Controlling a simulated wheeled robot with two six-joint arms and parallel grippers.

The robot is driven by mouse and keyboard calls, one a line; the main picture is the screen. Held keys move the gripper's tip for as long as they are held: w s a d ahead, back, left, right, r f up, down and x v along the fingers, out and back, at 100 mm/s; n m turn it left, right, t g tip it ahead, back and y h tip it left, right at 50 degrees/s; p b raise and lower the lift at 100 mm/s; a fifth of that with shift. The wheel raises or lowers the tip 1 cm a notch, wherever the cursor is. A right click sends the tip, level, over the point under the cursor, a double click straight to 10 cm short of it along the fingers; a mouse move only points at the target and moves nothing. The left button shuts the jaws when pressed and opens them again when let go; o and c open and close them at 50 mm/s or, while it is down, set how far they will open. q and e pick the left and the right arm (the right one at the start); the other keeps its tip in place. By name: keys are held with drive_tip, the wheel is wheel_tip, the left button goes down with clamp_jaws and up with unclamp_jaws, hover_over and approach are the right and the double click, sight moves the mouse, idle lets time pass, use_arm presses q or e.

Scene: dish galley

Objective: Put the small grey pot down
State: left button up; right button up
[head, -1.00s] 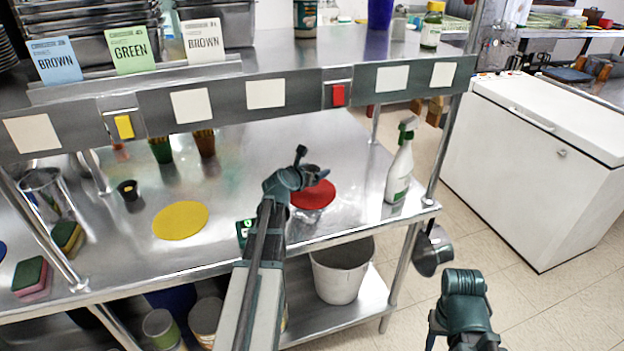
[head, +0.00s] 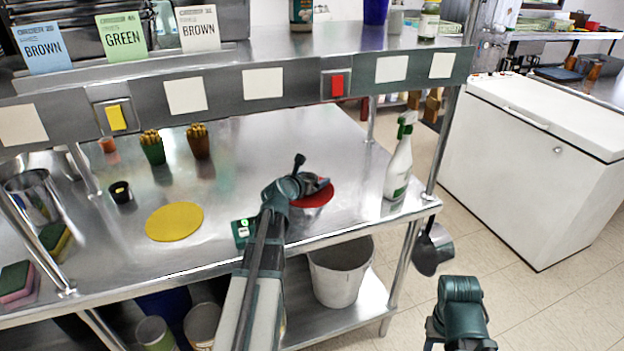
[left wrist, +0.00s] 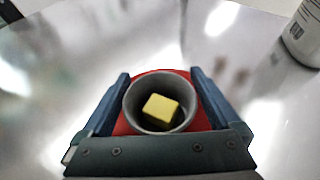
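The small grey pot (left wrist: 160,128), with a yellow cube (left wrist: 161,108) inside, sits between the fingers of my left gripper in the left wrist view. Both fingers press against its sides, so the gripper is shut on it. Behind it is a red disc (left wrist: 140,82). In the head view my left gripper (head: 312,185) is low over the red disc (head: 318,198), which it partly hides. The pot is mostly hidden there, and I cannot tell if it touches the disc. My right arm shows at lower right; its fingers do not show.
A white spray bottle (head: 399,165) stands to the right of the left gripper. A yellow disc (head: 174,221) lies to the left, with a small black cup (head: 120,192) behind it. The overhead shelf (head: 230,88) spans above.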

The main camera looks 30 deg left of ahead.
use_arm(q)
drive_tip(key=shift+r, duration=0.15)
drive_tip(key=shift+s+r+p, duration=0.15)
drive_tip(key=shift+r+p, duration=0.05)
drive_tip(key=shift+p, duration=0.15)
drive_tip(key=p+v, duration=0.4)
drive_tip(key=v, duration=0.7)
drive_tip(key=shift+s, duration=0.4)
